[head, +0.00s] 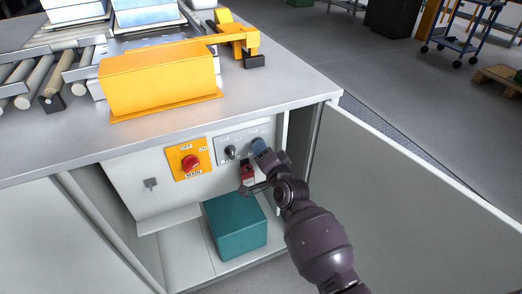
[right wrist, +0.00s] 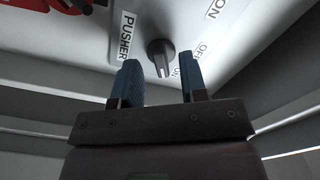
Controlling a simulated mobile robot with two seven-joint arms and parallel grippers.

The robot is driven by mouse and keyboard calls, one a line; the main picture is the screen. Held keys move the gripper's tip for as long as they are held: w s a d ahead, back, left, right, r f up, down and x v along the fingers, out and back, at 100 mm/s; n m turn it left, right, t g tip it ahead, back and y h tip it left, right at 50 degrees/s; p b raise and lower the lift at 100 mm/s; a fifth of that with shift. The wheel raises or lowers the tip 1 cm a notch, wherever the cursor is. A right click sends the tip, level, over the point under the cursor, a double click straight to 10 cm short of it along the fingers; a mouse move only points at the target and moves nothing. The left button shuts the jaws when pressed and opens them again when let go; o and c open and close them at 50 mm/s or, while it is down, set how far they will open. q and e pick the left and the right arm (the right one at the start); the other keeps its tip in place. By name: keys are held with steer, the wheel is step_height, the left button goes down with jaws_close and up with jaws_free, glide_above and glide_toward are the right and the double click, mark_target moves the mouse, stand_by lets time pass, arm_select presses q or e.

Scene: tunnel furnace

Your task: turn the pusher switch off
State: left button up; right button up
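The black pusher switch knob (right wrist: 160,56) shows in the right wrist view, beside the PUSHER label (right wrist: 124,38). ON and OFF markings are printed to its right, but I cannot tell which one its pointer is set to. My right gripper (right wrist: 161,78) is open, its two blue-padded fingers apart, with the knob ahead of the gap between them; I see no contact. In the head view the right gripper (head: 260,150) is at the right end of the grey switch plate (head: 232,139) and hides the knob there. My left gripper is not in view.
Left of it are another black knob (head: 231,152) and the yellow MAIN switch with a red knob (head: 190,162). A red tag-like item (head: 248,174) sits below the plate. A teal box (head: 235,228) stands in the cabinet. The open cabinet door (head: 400,185) is at right.

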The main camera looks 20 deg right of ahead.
steer(key=shift+w, duration=0.4)
steer(key=c, duration=0.6)
jaws_close()
